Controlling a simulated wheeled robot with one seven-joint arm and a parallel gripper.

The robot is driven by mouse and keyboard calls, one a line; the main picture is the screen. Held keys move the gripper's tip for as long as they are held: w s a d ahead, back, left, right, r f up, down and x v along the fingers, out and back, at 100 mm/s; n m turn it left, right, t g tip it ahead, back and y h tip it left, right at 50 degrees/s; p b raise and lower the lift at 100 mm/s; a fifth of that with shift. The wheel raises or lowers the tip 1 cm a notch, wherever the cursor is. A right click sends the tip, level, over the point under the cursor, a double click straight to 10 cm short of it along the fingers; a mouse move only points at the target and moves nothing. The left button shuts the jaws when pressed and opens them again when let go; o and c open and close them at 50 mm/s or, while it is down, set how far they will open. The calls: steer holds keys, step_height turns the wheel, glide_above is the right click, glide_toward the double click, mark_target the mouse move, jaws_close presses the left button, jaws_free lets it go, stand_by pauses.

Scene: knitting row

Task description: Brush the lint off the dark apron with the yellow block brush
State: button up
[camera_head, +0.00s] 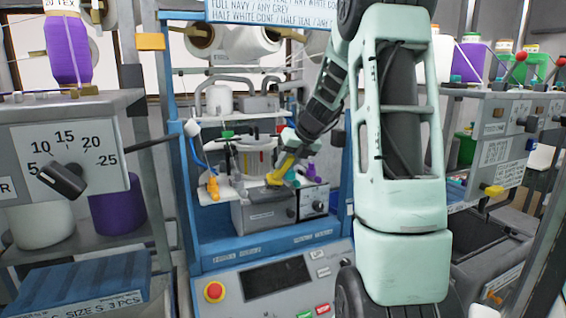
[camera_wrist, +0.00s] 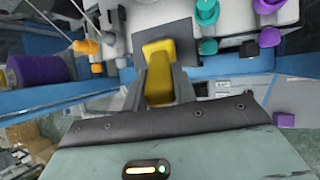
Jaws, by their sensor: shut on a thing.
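The yellow block brush (camera_head: 279,176) is gripped at the end of my arm, in front of the blue-framed knitting machine. In the wrist view the brush (camera_wrist: 159,52) lies between the two grey fingers of my gripper (camera_wrist: 160,88), which is shut on it. A dark grey flat panel (camera_wrist: 178,34), which looks like the apron, lies beyond and under the brush's far end. I cannot tell whether the brush touches it. No lint can be made out at this size. My arm hides part of the machine's right side in the head view.
A grey box with a dial (camera_head: 262,216) stands just below the brush. An orange-yellow fitting (camera_head: 213,187) hangs to its left. Teal knobs (camera_wrist: 207,12) stand close right of the panel. A red button (camera_head: 214,292) is on the lower console. A purple cone (camera_wrist: 30,78) is at left.

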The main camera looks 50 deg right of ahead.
steer(key=shift+s+d+p, duration=0.25)
steer(key=shift+s+d, duration=0.15)
steer(key=shift+d, duration=0.25)
steer(key=shift+s+d+p, duration=0.25)
steer(key=shift+s+d, duration=0.15)
steer(key=shift+d, duration=0.2)
steer(key=shift+f, duration=0.1)
steer(key=shift+w+a+p, duration=0.35)
steer(key=shift+w+a, duration=0.05)
steer(key=shift+a, duration=0.2)
steer(key=shift+w+a+p, duration=0.35)
steer(key=shift+a, duration=0.2)
steer(key=w+a+p, duration=0.2)
steer(key=a, duration=0.1)
steer(key=shift+w+a, duration=0.25)
steer(key=shift+d, duration=0.1)
steer(key=s+d+p, duration=0.1)
steer(key=s+d, duration=0.2)
steer(key=d, duration=0.2)
steer(key=shift+s+d, duration=0.35)
steer(key=shift+d, duration=0.05)
